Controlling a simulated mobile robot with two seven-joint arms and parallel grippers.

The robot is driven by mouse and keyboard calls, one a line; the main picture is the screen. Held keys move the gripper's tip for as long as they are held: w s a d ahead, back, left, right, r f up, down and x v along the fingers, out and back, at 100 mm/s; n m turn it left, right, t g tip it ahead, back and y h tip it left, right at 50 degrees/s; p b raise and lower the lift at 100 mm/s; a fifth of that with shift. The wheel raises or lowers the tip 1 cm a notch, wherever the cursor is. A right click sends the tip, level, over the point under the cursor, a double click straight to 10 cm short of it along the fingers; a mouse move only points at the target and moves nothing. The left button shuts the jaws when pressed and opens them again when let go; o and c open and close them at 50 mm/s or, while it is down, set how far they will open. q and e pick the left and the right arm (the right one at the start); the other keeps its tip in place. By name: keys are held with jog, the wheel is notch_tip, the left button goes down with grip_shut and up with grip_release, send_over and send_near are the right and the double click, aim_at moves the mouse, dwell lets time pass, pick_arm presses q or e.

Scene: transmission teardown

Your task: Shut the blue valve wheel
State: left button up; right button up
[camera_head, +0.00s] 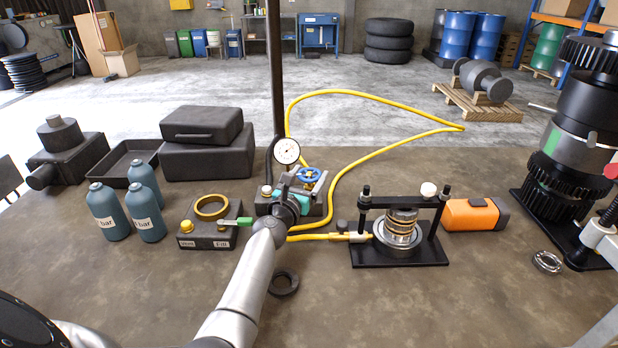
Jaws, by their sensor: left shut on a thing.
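The blue valve wheel (310,175) stands on top of a dark block in the middle of the workbench, beside a round white pressure gauge (287,151). My left gripper (299,182) is at the wheel's near left side and is shut on it. My gripper and wrist cover part of the wheel and the block, and the exact contact at the fingertips is hard to see. My right gripper does not show.
A yellow hose (345,160) loops behind and right of the valve. A black press frame (400,255) stands to the right. A dark block with a brass ring (211,207) and blue-grey bottles (108,212) stand left. The front bench is mostly clear.

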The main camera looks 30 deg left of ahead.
pick_arm(q)
jog(key=shift+a+m+h+b, duration=0.1)
jog(key=shift+m+h+b, duration=0.5)
jog(key=shift+m+h, duration=0.7)
jog(key=shift+r+h, duration=0.1)
jog(key=shift+h, duration=0.4)
jog(key=o, duration=1.2)
jog(key=shift+s, duration=0.1)
jog(key=shift+s, duration=0.25)
jog(key=shift+s+p, duration=0.95)
jog(key=shift+s, duration=6.3)
